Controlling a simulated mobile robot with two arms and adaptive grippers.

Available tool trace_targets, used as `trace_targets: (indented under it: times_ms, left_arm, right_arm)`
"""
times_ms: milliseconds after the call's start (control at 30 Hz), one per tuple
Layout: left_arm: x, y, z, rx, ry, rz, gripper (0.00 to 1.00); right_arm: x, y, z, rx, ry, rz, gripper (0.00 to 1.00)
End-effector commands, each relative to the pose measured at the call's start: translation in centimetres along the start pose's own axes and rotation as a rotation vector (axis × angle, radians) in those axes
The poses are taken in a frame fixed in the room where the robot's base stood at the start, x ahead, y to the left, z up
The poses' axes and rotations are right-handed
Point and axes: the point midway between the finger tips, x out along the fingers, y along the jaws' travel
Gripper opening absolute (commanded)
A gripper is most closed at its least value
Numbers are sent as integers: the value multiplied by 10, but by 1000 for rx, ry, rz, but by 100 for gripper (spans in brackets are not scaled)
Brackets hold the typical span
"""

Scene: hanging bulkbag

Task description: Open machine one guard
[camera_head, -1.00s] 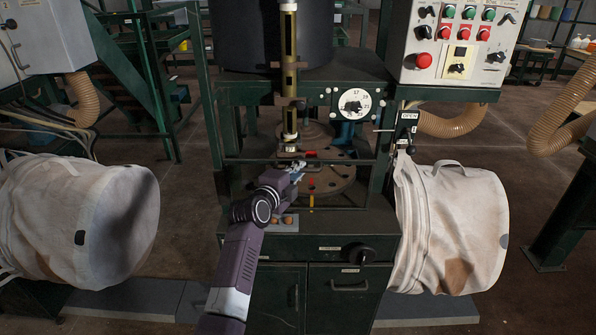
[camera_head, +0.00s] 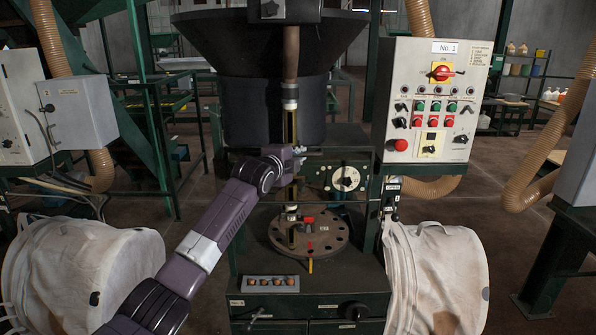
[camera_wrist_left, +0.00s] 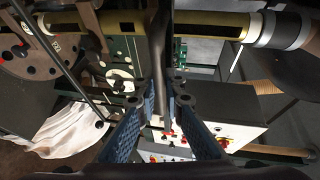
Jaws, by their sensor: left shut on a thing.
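Machine one (camera_head: 350,270) is a dark green machine with a round drilled table (camera_head: 310,238); its control panel (camera_head: 425,110) is marked No. 1. Its guard (camera_head: 342,150) shows as a thin dark horizontal bar across the front, well above the round table. My left gripper (camera_head: 298,158) is at the bar's height, in front of the central brass tube. In the left wrist view, the two blue-grey fingers (camera_wrist_left: 164,95) are closed in on a dark bar (camera_wrist_left: 159,45), which looks like the guard's. My right gripper is out of sight.
A large black hopper (camera_head: 270,70) sits on top of the machine, with the brass tube (camera_head: 290,125) below it. A beige hose (camera_head: 553,130) hangs at the right.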

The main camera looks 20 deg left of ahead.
Motion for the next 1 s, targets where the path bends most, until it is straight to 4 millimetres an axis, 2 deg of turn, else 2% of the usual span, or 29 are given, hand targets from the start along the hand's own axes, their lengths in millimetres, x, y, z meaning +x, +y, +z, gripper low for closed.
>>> trace_targets:
  times_ms: [33, 100, 200, 400, 567, 933, 967, 1000]
  left_arm:
    - [-5, -28, -2, 2, 0, -6, 0]
    - [-8, -44, -3, 1, 0, -5, 0]
    - [-12, -63, -4, 1, 1, -5, 0]
    - [-16, -86, -7, 0, 1, -3, 0]
    - [-17, -92, -8, 0, 1, -3, 0]
    - [-17, -91, -8, 0, 2, -1, 0]
    - [-17, -91, -8, 0, 2, -1, 11]
    - [-17, -91, -8, 0, 2, -1, 15]
  right_arm:
    - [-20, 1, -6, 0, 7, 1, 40]
    - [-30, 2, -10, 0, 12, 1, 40]
    - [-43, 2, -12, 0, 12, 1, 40]
    - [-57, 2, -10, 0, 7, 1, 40]
    - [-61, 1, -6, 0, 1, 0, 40]
    - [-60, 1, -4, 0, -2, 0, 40]
    - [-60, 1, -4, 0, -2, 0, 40]
    - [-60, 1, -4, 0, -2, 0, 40]
